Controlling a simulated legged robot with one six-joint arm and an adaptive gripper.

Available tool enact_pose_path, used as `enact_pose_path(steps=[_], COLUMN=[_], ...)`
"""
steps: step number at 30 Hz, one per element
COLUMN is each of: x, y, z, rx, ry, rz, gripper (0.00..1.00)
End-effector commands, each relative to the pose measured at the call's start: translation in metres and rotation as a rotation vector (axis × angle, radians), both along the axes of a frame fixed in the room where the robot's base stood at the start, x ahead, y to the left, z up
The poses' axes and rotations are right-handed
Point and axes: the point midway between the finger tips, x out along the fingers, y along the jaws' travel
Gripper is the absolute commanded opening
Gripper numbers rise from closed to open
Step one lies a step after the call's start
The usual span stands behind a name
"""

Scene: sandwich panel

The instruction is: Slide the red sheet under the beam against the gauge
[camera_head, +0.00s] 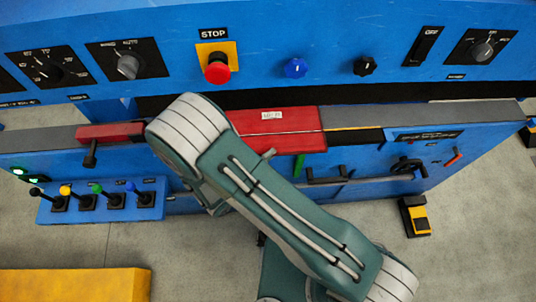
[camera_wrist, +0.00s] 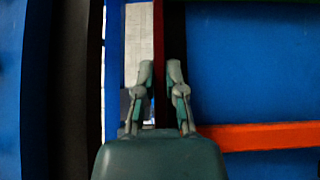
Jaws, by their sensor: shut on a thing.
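The red sheet (camera_head: 285,122) lies on the grey bed along the front of the machine in the head view, with a small white label on it. Its far edge is close to the dark strip below the blue beam (camera_head: 335,40); I cannot tell whether it reaches under. A red block with a black handle (camera_head: 108,132), perhaps the gauge, shows left of my arm. My arm hides the stretch between block and sheet. In the wrist view, my gripper (camera_wrist: 160,72) is shut on the dark red sheet (camera_wrist: 159,40), seen edge-on between the fingers.
The beam carries a red stop button (camera_head: 218,68) and several knobs. Small levers (camera_head: 95,200) stand on a blue box at lower left. A yellow block (camera_head: 75,285) and a foot pedal (camera_head: 415,215) are on the floor. The wrist view shows an orange bar (camera_wrist: 265,135) at right.

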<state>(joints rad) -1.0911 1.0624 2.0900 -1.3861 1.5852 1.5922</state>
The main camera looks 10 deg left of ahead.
Motion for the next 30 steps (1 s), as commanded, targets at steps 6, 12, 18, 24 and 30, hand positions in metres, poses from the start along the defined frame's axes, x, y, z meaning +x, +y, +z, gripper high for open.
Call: enact_pose_path(steps=[6,12,18,24,30], x=[0.004,0.005,0.005,0.002,-0.021], y=[0.002,0.004,0.003,0.004,0.026], z=[0.000,-0.001,-0.001,-0.001,-0.002], rx=[0.000,-0.003,-0.002,0.000,-0.002], ry=[-0.001,-0.001,-0.001,0.000,0.000], rz=[-0.001,0.000,0.000,0.001,0.006], gripper=[0.00,0.54,0.54,0.54,0.54])
